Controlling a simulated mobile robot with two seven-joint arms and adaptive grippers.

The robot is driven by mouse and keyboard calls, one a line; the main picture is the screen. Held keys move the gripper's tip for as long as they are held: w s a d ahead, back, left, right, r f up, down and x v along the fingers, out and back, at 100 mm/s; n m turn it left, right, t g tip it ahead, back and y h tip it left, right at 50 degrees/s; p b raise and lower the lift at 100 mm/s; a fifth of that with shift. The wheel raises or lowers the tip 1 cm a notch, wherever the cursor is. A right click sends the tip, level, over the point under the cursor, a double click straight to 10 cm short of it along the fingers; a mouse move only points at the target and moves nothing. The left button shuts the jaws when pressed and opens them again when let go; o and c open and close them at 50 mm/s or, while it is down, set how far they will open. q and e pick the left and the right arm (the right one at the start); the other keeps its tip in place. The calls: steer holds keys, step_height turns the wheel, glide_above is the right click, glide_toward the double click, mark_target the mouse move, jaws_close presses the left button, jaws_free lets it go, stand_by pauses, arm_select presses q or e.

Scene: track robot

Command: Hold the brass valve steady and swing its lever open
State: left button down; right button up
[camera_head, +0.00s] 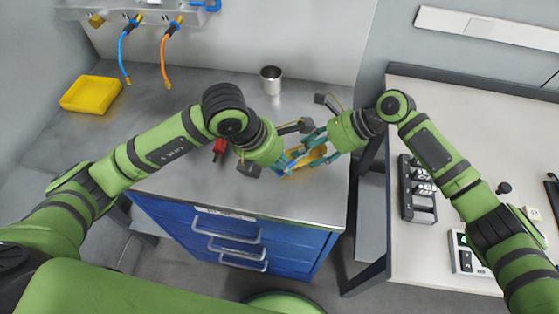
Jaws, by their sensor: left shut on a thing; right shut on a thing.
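The brass valve (308,157) shows as a yellow piece between my two grippers, low above the metal worktop near its right front part. My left gripper (291,164) comes from the left and is shut on the valve's left side, where a small blue part shows. My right gripper (322,149) comes from the right and is shut on the valve's right side. The fingers cover much of the valve. I cannot tell the lever's angle or which part each gripper holds.
A yellow bin (90,94) sits at the left of the worktop (180,110). A metal cup (271,80) stands behind the grippers. A red-handled item (220,146) lies beside my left wrist. Blue and orange hoses hang at the back. A light table (440,110) stands right, beyond a gap.

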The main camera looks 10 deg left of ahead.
arm_select(q)
steer(key=shift+w+a, duration=0.1)
steer(key=shift+w+a+r+m, duration=0.1)
steer(key=shift+m, duration=0.2)
steer(key=c, duration=1.1)
jaws_free()
steer(key=v, duration=1.2)
steer(key=shift+w+r, duration=0.1)
steer(key=shift+w, duration=0.1)
